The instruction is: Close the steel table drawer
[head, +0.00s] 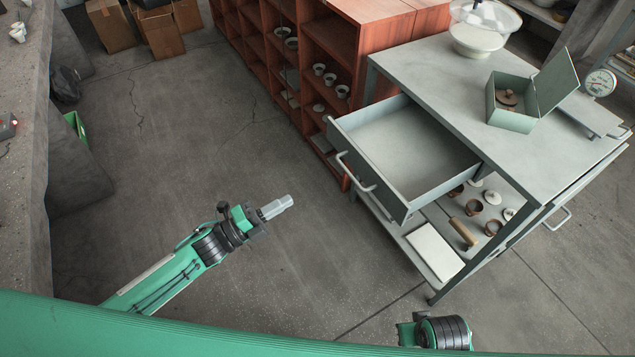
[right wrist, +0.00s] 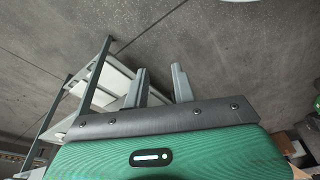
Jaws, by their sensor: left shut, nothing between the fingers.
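The steel table (head: 425,60) stands at the right of the head view. Its drawer (head: 405,148) is pulled far out toward the left and looks empty. The drawer's bar handle (head: 354,174) is on its front panel. My left gripper (head: 278,206) is shut and empty over open floor, left of and nearer than the drawer, clear of the handle. My right gripper (right wrist: 160,82) shows in the right wrist view with its fingers apart and nothing between them. Part of the table frame (right wrist: 98,70) shows to its left there. The right fingers are hidden in the head view.
A green open box (head: 513,121), a glass-covered bowl (head: 478,42) and a scale (head: 600,82) are on the tabletop. Cups and a white board (head: 434,252) lie on the lower shelf. A red-brown shelf unit (head: 330,40) stands behind the drawer. The floor left of the drawer is clear.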

